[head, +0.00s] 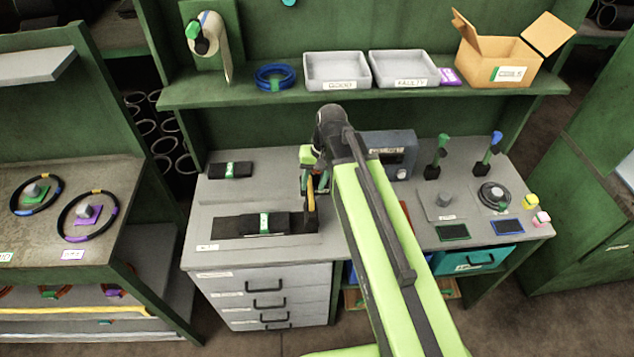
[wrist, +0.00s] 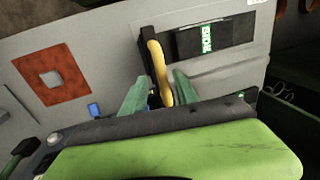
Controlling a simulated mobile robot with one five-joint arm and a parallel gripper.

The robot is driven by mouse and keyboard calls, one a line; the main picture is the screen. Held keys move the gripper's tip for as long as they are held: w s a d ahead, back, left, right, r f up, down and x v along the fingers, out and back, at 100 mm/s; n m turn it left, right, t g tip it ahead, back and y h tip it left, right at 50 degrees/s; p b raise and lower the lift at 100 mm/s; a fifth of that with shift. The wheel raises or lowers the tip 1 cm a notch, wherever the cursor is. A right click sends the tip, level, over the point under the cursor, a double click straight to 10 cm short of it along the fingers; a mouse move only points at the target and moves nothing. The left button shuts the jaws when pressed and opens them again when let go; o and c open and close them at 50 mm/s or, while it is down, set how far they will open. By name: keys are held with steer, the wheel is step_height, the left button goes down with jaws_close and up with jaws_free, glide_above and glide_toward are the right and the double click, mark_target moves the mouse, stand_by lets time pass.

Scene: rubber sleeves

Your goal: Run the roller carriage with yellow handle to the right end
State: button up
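The roller carriage (wrist: 147,57) is a dark upright piece with a yellow handle (wrist: 160,70). In the head view the yellow handle (head: 311,190) stands near the right end of a black strip (head: 228,227) on the grey bench. A black sleeve with a green label (head: 264,222) lies on the strip, left of the carriage; it also shows in the wrist view (wrist: 225,38). My gripper (wrist: 160,80) has its two green fingers apart, one each side of the yellow handle, with gaps visible.
A second black piece with a green label (head: 231,170) lies behind the strip. A grey box with a dial (head: 392,152) stands behind my arm. Two levers, a round fixture (head: 494,195) and small blocks are at the right. My arm hides the bench middle.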

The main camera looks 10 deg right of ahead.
steer(key=d+r+p, duration=0.3)
steer(key=r+p, duration=1.4)
steer(key=shift+s+d, duration=0.15)
steer(key=s+d+f+h+b, duration=0.1)
steer(key=s+d+f+b, duration=0.1)
steer(key=f+b, duration=0.8)
steer(key=s+d+f+h+b, duration=0.1)
steer(key=s+d+f+b, duration=0.2)
steer(key=f+b, duration=0.7)
steer(key=shift+s+d+f+n+b, duration=0.2)
steer(key=shift+f+n+b, duration=0.1)
steer(key=shift+f, duration=0.15)
